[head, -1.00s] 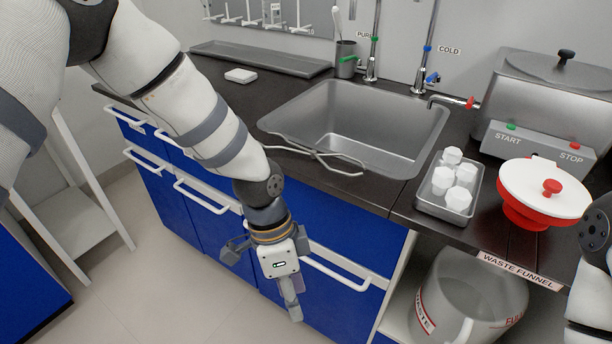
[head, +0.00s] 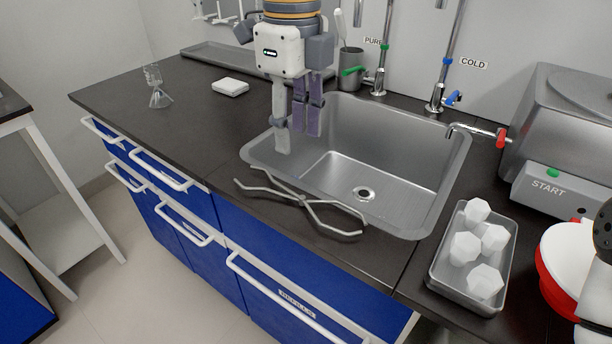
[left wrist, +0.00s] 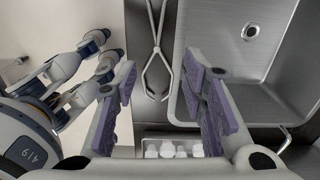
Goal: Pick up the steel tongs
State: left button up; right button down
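The steel tongs (head: 302,200) are thin crossed metal rods lying on the dark counter along the front edge of the sink (head: 330,172). In the left wrist view the tongs (left wrist: 156,49) run lengthwise, with their crossing beyond the fingertips and their lower ends spread. My left gripper (head: 296,140) points down over the sink's left part, above and behind the tongs in the head view. In the left wrist view its purple-padded fingers (left wrist: 161,75) are wide apart with nothing between them. Part of my right arm (head: 603,250) shows at the right edge; its gripper is not visible.
A metal tray (head: 437,278) of white pieces stands right of the sink. Taps (head: 437,95) rise behind the sink.

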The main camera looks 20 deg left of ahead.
aim_at(296, 193)
pick_arm(q)
jog(key=f, duration=1.1)
jog(key=shift+s+f, duration=0.2)
jog(key=shift+s, duration=0.05)
grip_shut()
